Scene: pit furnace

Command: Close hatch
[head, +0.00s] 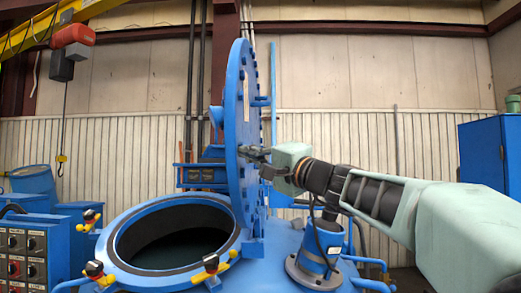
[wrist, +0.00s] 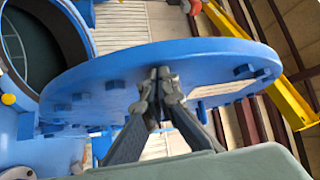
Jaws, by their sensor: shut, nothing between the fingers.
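The hatch lid (head: 243,130), a thick blue disc with bolts on its rim, stands upright at the right side of the round opening. The furnace opening (head: 175,240) has a blue flange with a dark ring and is uncovered. My gripper (head: 250,152) is shut and empty, with its fingertips at the lid's right face. In the wrist view the lid (wrist: 180,62) spans the picture, and my gripper's closed fingertips (wrist: 158,78) overlap its bolted edge. I cannot tell whether they touch it. The opening's rim (wrist: 88,25) shows at upper left there.
Clamps with yellow handles (head: 211,264) sit around the flange. A control panel (head: 28,262) is at lower left. A blue cylindrical post (head: 319,248) stands below my arm. A red hoist (head: 73,37) hangs at upper left. A blue cabinet (head: 488,150) stands at right.

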